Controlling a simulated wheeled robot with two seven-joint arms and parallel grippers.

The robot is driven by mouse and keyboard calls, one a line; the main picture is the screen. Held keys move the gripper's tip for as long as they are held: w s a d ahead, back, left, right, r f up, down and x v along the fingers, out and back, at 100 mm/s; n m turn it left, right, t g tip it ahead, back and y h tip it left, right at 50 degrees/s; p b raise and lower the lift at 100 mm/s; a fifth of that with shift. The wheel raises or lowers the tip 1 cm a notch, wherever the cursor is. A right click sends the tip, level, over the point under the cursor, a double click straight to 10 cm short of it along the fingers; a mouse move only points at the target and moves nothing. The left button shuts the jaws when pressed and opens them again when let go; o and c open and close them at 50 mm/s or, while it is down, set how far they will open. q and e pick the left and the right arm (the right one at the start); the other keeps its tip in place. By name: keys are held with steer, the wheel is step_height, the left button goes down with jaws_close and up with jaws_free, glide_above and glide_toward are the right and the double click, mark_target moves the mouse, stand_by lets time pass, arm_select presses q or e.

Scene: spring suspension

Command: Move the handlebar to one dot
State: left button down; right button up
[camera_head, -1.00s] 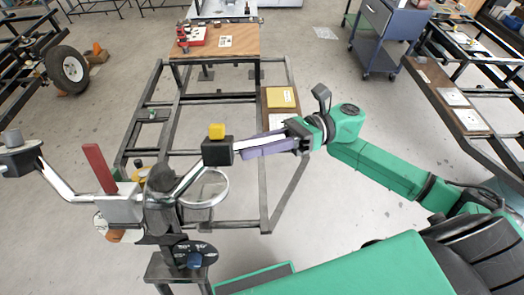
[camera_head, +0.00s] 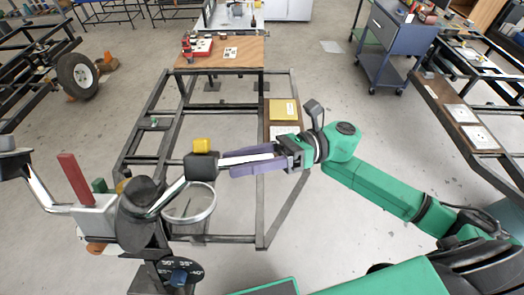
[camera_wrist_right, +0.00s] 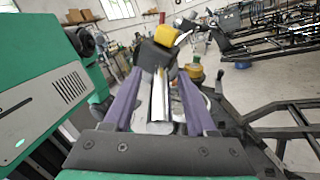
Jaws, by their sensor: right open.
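The handlebar shows at the left of the head view, with a chrome bar (camera_head: 167,196), dark end blocks and a dark central post. Its right block (camera_head: 201,166) carries a yellow cap (camera_head: 202,145). A silver rod (camera_head: 245,159) runs from that block toward my right gripper (camera_head: 234,164). In the right wrist view the silver rod (camera_wrist_right: 160,98) lies between the two purple fingers of the right gripper (camera_wrist_right: 153,88), which are apart. I cannot tell if they touch it. My left gripper is out of view.
A dark metal frame (camera_head: 259,205) stands on the floor behind the handlebar. A red upright handle (camera_head: 75,178) rises beside the post. A wooden-topped table (camera_head: 225,56) stands at the back. A blue cabinet (camera_head: 388,47) is at the back right. Open floor lies between.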

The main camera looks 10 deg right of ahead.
steer(key=shift+d+f, duration=0.2)
steer(key=shift+d, duration=0.1)
steer(key=w+d+f+b, duration=0.1)
steer(key=d+b, duration=0.4)
steer(key=d, duration=0.9)
steer(key=shift+w+b, duration=0.15)
steer(key=shift+b, duration=0.15)
steer(key=shift+f, duration=0.1)
